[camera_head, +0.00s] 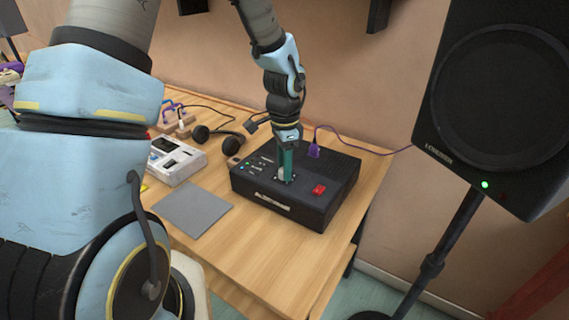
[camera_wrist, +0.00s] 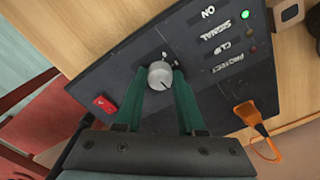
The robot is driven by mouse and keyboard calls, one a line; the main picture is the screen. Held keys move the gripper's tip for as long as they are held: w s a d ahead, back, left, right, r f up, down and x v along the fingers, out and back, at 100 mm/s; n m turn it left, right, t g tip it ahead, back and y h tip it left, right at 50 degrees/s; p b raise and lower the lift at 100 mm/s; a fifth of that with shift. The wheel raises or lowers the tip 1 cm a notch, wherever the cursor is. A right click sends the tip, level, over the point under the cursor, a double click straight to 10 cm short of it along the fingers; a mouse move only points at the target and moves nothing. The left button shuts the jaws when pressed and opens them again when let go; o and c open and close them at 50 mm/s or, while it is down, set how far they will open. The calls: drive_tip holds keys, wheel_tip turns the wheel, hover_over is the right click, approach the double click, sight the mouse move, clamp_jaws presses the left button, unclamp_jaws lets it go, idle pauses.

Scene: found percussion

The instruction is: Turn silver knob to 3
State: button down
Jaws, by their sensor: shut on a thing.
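In the head view my gripper (camera_head: 286,178) mostly hides the knob. The box also has a red switch (camera_wrist: 104,104), which shows in the head view too (camera_head: 319,189). A green light (camera_wrist: 246,14) is lit beside printed labels.
A purple plug and cable (camera_head: 314,150) are at the back of the box. Headphones (camera_head: 217,138), a white device (camera_head: 178,160) and a grey mat (camera_head: 193,208) lie to its left. A large speaker (camera_head: 495,100) stands at right. The table front is clear.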

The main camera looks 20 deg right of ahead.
drive_tip(key=shift+m, duration=0.6)
drive_tip(key=c, duration=0.5)
unclamp_jaws()
wheel_tip(320, 180, up, 11)
drive_tip(key=shift+f+b, duration=0.1)
drive_tip(key=shift+b, duration=0.5)
